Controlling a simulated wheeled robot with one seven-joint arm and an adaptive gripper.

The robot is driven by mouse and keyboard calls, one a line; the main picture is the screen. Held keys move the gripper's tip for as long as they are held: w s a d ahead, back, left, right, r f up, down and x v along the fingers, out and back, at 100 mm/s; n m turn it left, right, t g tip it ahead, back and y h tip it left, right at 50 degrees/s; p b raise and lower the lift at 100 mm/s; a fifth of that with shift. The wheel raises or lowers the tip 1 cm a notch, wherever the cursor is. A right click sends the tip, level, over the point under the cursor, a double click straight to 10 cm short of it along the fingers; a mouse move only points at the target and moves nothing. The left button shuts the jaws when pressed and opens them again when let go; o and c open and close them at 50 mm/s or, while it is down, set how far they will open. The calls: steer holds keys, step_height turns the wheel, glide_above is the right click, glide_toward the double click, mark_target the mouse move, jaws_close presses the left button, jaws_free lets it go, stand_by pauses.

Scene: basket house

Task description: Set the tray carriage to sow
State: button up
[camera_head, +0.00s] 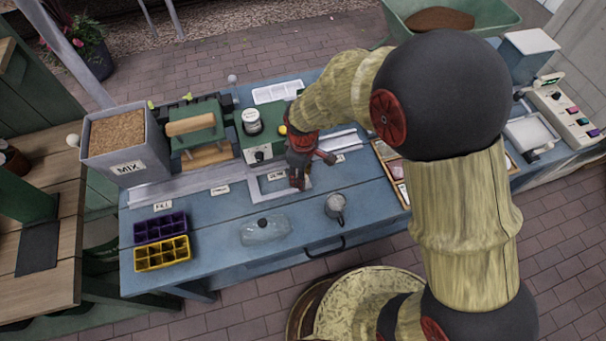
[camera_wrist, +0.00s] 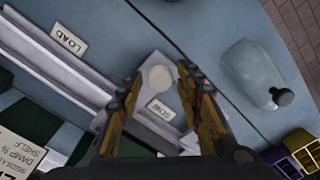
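The tray carriage shows in the wrist view as a pale grey plate (camera_wrist: 156,62) with a round light knob (camera_wrist: 160,79). In the head view its grey frame (camera_head: 262,192) lies on the blue bench at the SOW label (camera_head: 275,176). The SOW label also shows in the wrist view (camera_wrist: 160,108), just beside the knob. My gripper (camera_head: 297,184) points down over the right part of the carriage. In the wrist view my gripper (camera_wrist: 159,74) is open, with a finger on each side of the knob and gaps between. I cannot tell its height above the knob.
A LOAD label (camera_head: 340,158) lies right along the rail; PRESS (camera_head: 220,190) and FILL (camera_head: 162,206) lie left. The green seeder (camera_head: 260,150) stands behind.

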steer(key=shift+o, duration=0.6)
step_height(320, 180, up, 12)
stand_by(0.8)
steer(key=s+d+r+m+t, duration=0.5)
steer(key=s+d+r+m, duration=0.7)
steer(key=s+d+r, duration=0.3)
steer(key=d+r, duration=0.3)
steer(key=d, duration=0.1)
steer(key=shift+d+m+t, duration=0.3)
steer(key=shift+d, duration=0.05)
